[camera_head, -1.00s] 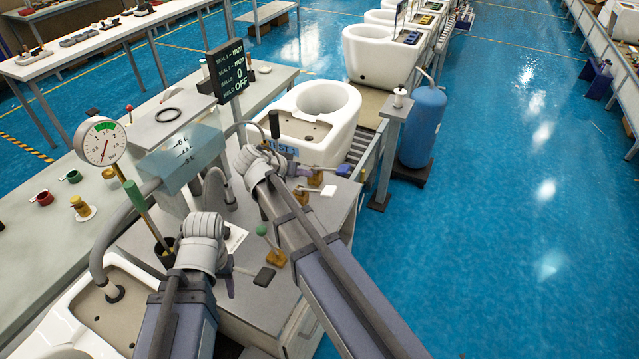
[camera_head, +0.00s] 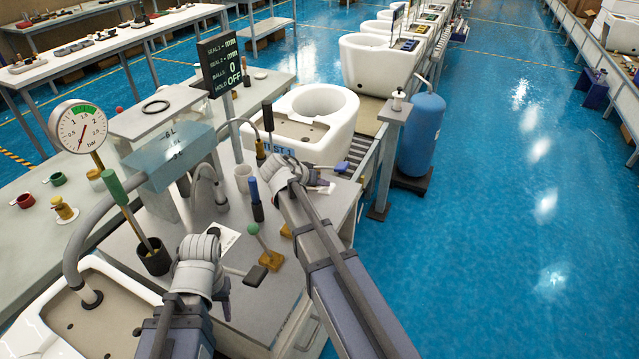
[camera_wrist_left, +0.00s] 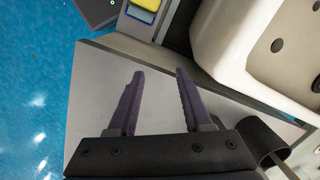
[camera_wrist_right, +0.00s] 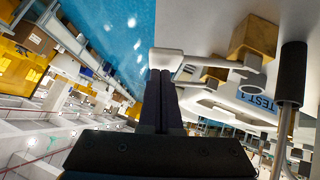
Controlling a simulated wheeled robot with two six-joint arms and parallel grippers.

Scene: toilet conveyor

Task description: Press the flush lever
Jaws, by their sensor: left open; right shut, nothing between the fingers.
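A white paddle on a metal rod (camera_wrist_right: 166,59) lies just past my right gripper's fingertips (camera_wrist_right: 160,78) in the right wrist view; I cannot tell whether they touch. The rod runs toward a yellow block (camera_wrist_right: 254,38). I cannot tell for certain that this is the flush lever. My right gripper is shut and empty; in the head view it is over the bench's right side (camera_head: 312,178). My left gripper (camera_wrist_left: 158,85) is open and empty above the grey bench top (camera_wrist_left: 100,85); its hand also shows in the head view (camera_head: 222,290).
A green-knobbed lever (camera_head: 254,230), a blue-handled lever (camera_head: 254,192) and a black pad (camera_head: 256,276) stand between my arms. A white toilet (camera_head: 335,132) marked TEST 1 is behind. A pressure gauge (camera_head: 79,126) stands left; a blue tank (camera_head: 421,130) stands right.

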